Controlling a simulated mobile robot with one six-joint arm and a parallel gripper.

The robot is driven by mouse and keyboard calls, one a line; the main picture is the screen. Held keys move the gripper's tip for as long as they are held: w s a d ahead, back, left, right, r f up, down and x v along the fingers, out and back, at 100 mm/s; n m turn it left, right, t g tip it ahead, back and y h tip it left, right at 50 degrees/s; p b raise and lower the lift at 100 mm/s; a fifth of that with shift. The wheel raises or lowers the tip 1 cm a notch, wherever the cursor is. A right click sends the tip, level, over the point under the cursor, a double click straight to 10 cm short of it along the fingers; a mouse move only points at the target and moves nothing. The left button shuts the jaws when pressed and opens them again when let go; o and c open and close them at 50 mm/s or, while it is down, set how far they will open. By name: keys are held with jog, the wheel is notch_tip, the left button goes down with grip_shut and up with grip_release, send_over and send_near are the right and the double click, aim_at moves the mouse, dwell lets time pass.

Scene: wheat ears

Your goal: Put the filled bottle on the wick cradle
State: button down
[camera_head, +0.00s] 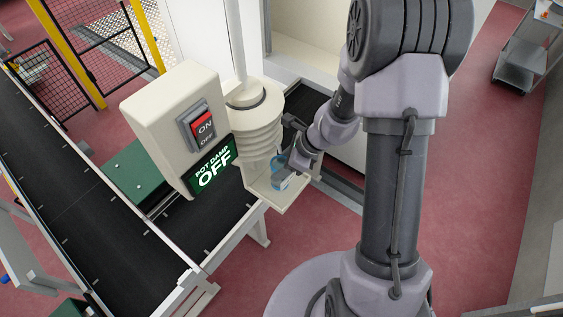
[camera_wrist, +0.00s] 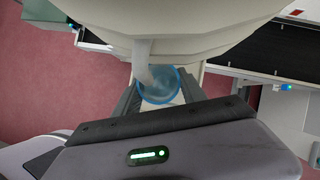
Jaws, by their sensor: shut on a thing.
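The bottle (camera_head: 279,184) is small, clear and blue-tinted, and sits low under the cream ribbed housing. In the wrist view its round blue rim (camera_wrist: 158,99) shows between my fingers. My gripper (camera_head: 283,170) is shut on the bottle. A pale wick-like strip (camera_wrist: 142,58) hangs from the housing and reaches the bottle's mouth. The wick cradle appears to be the cream bracket (camera_head: 294,200) below the housing, with the bottle at it. I cannot tell whether the bottle's base touches the bracket. The fill level is not clear.
A cream switch box (camera_head: 172,112) with a red ON/OFF rocker (camera_head: 202,128) and a green "POT DAMP OFF" sign (camera_head: 213,167) stands left of the ribbed housing (camera_head: 253,125). A black conveyor (camera_head: 75,195) runs at left. The housing hangs close above the bottle.

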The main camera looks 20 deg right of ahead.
jog(key=shift+s+f, duration=0.1)
jog(key=shift+f, duration=0.05)
jog(key=c, duration=0.7)
grip_release()
jog(key=shift+o, duration=0.2)
